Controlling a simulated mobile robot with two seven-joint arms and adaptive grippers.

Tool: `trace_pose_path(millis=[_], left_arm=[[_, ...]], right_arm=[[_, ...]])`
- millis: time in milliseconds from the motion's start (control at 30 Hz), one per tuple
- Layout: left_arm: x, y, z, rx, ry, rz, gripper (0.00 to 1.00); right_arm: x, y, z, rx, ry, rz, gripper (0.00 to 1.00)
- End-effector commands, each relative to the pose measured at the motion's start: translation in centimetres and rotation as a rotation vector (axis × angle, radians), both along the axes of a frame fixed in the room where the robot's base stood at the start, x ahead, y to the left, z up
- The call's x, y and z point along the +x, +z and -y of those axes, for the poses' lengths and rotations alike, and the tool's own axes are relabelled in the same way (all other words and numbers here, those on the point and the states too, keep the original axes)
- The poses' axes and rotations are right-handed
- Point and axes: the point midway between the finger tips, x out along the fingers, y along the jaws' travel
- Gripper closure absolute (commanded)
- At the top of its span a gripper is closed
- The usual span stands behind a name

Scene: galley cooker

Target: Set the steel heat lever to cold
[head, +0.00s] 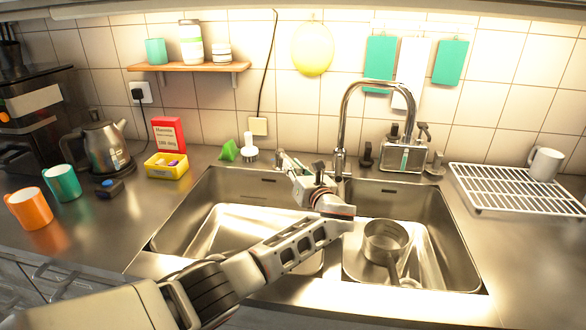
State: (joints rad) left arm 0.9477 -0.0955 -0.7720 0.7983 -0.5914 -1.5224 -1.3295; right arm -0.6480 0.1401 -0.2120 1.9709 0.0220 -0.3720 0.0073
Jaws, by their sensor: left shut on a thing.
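The chrome tap (344,115) with its high curved spout stands behind the double sink, in the middle of the head view. My left gripper (316,172) reaches over the sink to the left side of the tap's base. It is shut on the steel heat lever there. The gripper hides most of the lever, so its exact angle cannot be told. My right gripper is not in view.
The steel sink (459,240) holds a saucepan (385,240) on the right. A green wedge (229,151) and a brush (249,148) stand left. A white rack (515,190) lies far right.

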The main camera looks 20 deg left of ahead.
Motion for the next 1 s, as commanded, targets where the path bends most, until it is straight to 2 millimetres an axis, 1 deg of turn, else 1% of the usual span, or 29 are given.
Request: trace_pose_path(millis=[300, 333, 367, 400, 667, 767, 867, 1000], left_arm=[[0.0, 0.1, 0.1, -0.001, -0.002, 0.002, 1.00], [0.0, 0.1, 0.1, -0.001, -0.002, 0.002, 0.78], [0.0, 0.1, 0.1, -0.001, -0.001, 0.002, 0.70], [0.0, 0.1, 0.1, -0.001, -0.001, 0.002, 0.69], [0.0, 0.1, 0.0, -0.001, 0.000, 0.001, 0.69], [0.0, 0.3, 0.0, -0.002, 0.000, 0.003, 0.69], [0.0, 1.3, 0.0, -0.003, 0.000, 0.003, 0.69], [0.0, 3.7, 0.1, -0.004, 0.000, 0.005, 0.69]], right_arm=[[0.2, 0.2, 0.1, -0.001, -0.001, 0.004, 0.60], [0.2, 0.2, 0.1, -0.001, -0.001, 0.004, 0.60], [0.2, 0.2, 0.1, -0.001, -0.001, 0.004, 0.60], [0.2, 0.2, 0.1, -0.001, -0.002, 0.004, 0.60], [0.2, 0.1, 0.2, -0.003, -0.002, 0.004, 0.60], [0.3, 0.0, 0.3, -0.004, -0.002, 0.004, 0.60], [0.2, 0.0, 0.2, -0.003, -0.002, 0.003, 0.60], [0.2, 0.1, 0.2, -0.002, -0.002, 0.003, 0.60]])
